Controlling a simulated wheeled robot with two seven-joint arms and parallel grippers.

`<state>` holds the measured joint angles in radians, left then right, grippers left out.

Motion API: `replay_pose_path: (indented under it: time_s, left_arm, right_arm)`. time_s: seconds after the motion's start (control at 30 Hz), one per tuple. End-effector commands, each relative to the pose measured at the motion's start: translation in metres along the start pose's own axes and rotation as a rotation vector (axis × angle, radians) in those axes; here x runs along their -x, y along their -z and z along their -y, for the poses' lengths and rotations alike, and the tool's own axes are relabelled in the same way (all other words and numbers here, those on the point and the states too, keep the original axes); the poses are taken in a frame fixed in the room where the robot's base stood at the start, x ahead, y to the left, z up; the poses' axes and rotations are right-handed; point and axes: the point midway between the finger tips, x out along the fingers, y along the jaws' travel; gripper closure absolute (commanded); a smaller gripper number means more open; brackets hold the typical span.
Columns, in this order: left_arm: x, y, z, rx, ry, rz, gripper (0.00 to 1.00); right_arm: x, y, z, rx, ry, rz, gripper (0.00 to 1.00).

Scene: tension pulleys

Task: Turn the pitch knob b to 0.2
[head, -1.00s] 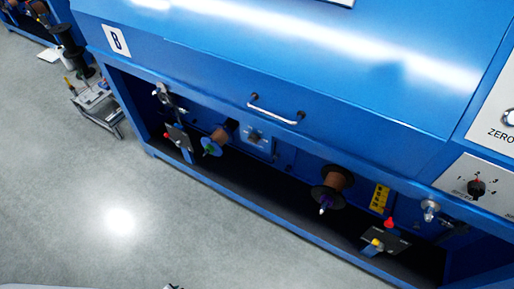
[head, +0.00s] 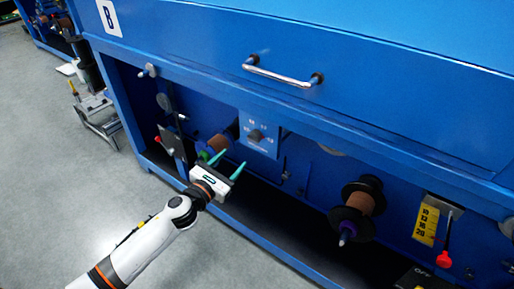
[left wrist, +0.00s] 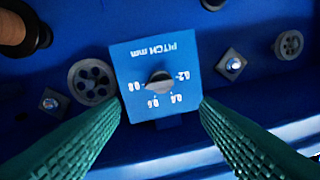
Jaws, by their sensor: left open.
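The pitch knob b is a small dark knob (head: 256,136) on a blue plate (head: 250,148) under the machine's long front rail. In the left wrist view the knob (left wrist: 160,82) sits at the middle of the plate (left wrist: 140,60), which appears upside down, marked "PITCH mm" with numbers 0.2 to 0.8. I cannot tell exactly where its pointer stands. My left gripper (head: 230,160) is open and empty, its green fingers pointing toward the plate from below left. In the left wrist view its fingertips (left wrist: 160,100) lie either side of the knob's line, apart from it. My right gripper is not in view.
Brown spools (head: 362,200) stick out of the recess to the right and behind my gripper at left. A chrome handle (head: 282,74) is above the knob. A yellow scale (head: 426,222) and red-tipped lever (head: 442,258) are at right. Open grey floor (head: 90,200) lies at left.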

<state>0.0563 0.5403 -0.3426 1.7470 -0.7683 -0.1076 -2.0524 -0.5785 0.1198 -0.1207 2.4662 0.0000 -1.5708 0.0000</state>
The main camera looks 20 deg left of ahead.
Motion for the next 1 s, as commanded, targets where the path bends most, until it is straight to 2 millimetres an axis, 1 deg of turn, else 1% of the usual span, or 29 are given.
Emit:
replay_pose_path:
  time_s: [0.13,0.4,0.53,0.6,0.73,1.0]
  left_arm:
    - [-0.025,0.002,0.001,0.004,0.002,-0.002,0.43]
    - [-0.079,0.0,0.001,0.008,0.003,0.001,0.43]
    - [-0.098,-0.001,0.001,0.008,0.002,0.002,0.43]
    - [-0.105,-0.001,0.0,0.009,0.002,0.002,0.43]
    - [-0.112,-0.001,0.001,0.008,0.002,0.004,0.43]
    - [-0.113,-0.001,0.0,0.008,0.001,0.004,0.43]
  right_arm:
    - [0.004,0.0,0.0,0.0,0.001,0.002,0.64]
    - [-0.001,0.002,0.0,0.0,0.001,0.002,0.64]
    - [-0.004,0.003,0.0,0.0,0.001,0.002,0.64]
    - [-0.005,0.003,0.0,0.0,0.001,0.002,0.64]
    - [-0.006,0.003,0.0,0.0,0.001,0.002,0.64]
    - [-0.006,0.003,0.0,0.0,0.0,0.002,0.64]
